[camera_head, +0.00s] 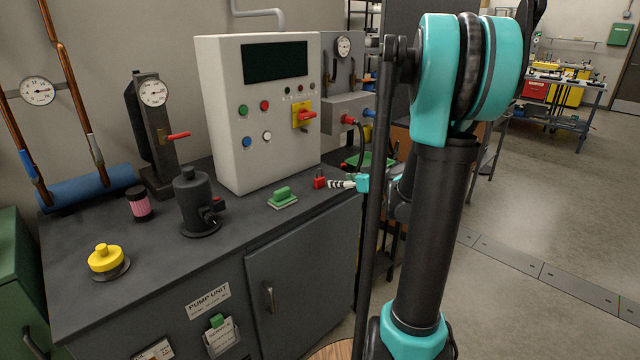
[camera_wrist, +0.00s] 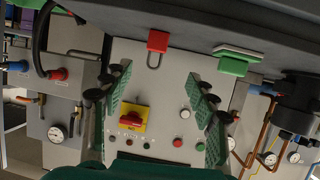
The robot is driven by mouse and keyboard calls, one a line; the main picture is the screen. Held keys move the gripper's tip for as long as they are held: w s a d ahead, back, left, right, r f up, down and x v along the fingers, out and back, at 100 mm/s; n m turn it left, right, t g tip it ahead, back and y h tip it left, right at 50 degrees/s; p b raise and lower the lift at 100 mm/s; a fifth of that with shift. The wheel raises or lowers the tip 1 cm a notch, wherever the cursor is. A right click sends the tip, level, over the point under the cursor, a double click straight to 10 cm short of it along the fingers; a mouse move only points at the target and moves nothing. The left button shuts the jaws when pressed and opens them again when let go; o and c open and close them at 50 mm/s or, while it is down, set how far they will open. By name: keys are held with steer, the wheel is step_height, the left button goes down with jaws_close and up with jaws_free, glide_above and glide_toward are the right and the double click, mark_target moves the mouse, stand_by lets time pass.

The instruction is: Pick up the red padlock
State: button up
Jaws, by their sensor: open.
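The red padlock (camera_head: 319,180) stands on the dark bench top near its right end, in front of the grey control box. In the upside-down wrist view the padlock (camera_wrist: 157,41) shows its red body and grey shackle, whole and unobstructed. My gripper (camera_head: 337,184) is just right of the padlock in the head view, low by the bench edge. In the wrist view my gripper (camera_wrist: 158,76) has its two green-padded fingers spread wide with nothing between them. The padlock lies beyond the fingertips, roughly centred on the gap. I see no contact.
A green block on a pale plate (camera_head: 283,198) is left of the padlock. The control box (camera_head: 260,110) with a yellow-and-red switch (camera_head: 304,115) rises behind. A dark cylindrical pump (camera_head: 195,205) and a yellow knob (camera_head: 105,259) stand farther left. Open floor lies to the right.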

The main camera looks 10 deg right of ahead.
glide_toward(321, 181)
steer(key=x, duration=0.5)
steer(key=shift+w+a+r, duration=0.1)
steer(key=shift+a+r, duration=0.05)
steer(key=shift+a, duration=0.2)
steer(key=shift+d+x, duration=0.15)
steer(key=shift+x, duration=1.3)
steer(key=shift+d+x, duration=0.15)
steer(key=shift+x, duration=1.35)
steer(key=shift+w, duration=0.1)
steer(key=shift+c, duration=0.4)
steer(key=c, duration=1.2)
